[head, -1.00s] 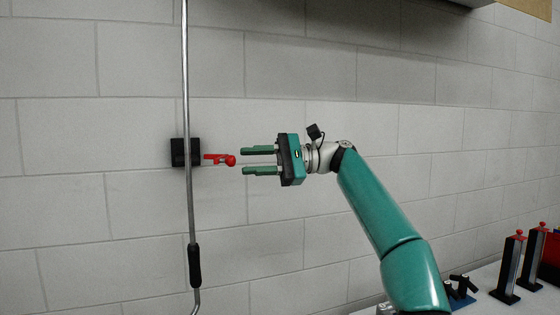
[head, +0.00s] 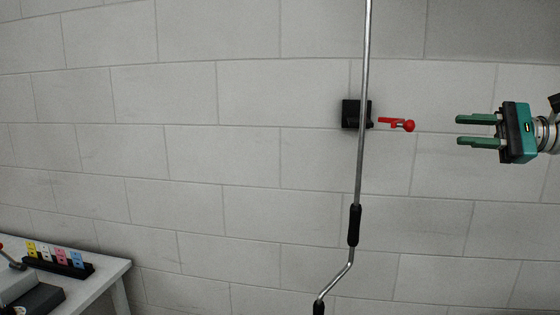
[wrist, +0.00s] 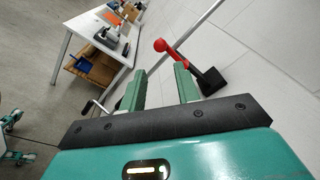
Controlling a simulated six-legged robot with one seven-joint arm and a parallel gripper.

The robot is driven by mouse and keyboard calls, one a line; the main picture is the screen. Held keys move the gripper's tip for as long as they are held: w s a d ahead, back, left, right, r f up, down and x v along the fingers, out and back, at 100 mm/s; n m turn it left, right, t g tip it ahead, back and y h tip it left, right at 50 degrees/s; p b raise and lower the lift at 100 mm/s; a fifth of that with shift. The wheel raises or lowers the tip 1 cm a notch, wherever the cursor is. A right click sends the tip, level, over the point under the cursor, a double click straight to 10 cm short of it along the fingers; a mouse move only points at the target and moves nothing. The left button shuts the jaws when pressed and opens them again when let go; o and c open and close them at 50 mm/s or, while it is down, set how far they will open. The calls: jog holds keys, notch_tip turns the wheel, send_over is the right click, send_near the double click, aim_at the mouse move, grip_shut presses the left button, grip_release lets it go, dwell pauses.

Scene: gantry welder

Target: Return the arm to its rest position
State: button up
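My gripper (head: 478,131) is at the right of the head view, its two green fingers pointing left. The fingers are apart with nothing between them. A red lever with a ball end (head: 400,124) sticks out to the right from a black wall box (head: 350,114). The fingertips are a short gap to the right of the lever's ball. In the wrist view the red lever (wrist: 170,53) and its black box (wrist: 211,81) lie beyond the right finger. Most of my arm is outside the head view.
A metal rod with black grips (head: 362,150) hangs in front of the wall, left of the lever. A white table (head: 112,273) at lower left holds a black rack with colored tags (head: 58,265). Bare wall fills the middle.

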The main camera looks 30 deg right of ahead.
jog(key=a+r+n+g+h, duration=0.25)
jog(key=a+n, duration=0.25)
jog(key=a, duration=1.3)
jog(key=w+a+f+n+h, duration=0.1)
jog(key=a+f+n, duration=0.15)
jog(key=a, duration=0.45)
jog(key=w+a+f+n+h, duration=0.1)
jog(key=a+f+n, duration=0.15)
jog(key=a, duration=0.55)
jog(key=w+a+f+n+g+h, duration=0.2)
jog(key=a+f+n+g+h, duration=0.15)
jog(key=a+f, duration=0.85)
notch_tip(320, 180, down, 22)
jog(key=s+a+n+g+h, duration=0.1)
jog(key=n+h, duration=0.2)
jog(key=h, duration=0.1)
jog(key=shift+a+g, duration=0.35)
jog(key=shift+g, duration=0.05)
jog(key=shift+r, duration=0.1)
